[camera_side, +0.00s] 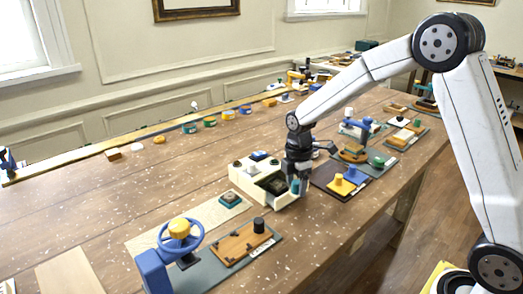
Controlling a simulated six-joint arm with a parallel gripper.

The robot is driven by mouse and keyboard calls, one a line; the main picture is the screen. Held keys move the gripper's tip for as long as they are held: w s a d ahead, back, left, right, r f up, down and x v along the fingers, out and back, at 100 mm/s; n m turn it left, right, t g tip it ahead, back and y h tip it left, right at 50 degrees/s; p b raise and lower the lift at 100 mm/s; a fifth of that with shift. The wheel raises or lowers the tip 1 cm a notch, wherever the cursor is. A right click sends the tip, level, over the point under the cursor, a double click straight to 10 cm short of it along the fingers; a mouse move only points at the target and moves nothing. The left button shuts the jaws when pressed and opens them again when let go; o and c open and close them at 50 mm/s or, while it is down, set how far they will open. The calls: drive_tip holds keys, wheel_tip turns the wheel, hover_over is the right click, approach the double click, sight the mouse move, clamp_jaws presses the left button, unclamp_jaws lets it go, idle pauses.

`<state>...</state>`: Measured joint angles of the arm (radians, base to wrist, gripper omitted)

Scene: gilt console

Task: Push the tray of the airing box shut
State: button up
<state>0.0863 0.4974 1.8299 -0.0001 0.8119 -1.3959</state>
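The airing box (244,183) is a cream box on the wooden table, near the middle of the view. Dark and blue pieces sit on its top. Its tray (283,203) seems to stick out toward the table's front edge, with a dark inside showing. My gripper (300,187) points down at the tray's right end, close to it. A small teal piece shows beside the fingers. I cannot tell whether the fingers touch the tray or whether they are open or shut. The gripper hides part of the tray's right side.
A blue wheel (181,238) on a stand and a board with a wooden plate (241,243) are at the front left. A dark board with yellow and blue blocks (342,186) lies close on the right. Small coloured pieces line the back. The table left of the box is mostly clear.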

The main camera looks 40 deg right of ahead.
drive_tip(key=shift+r, duration=3.95)
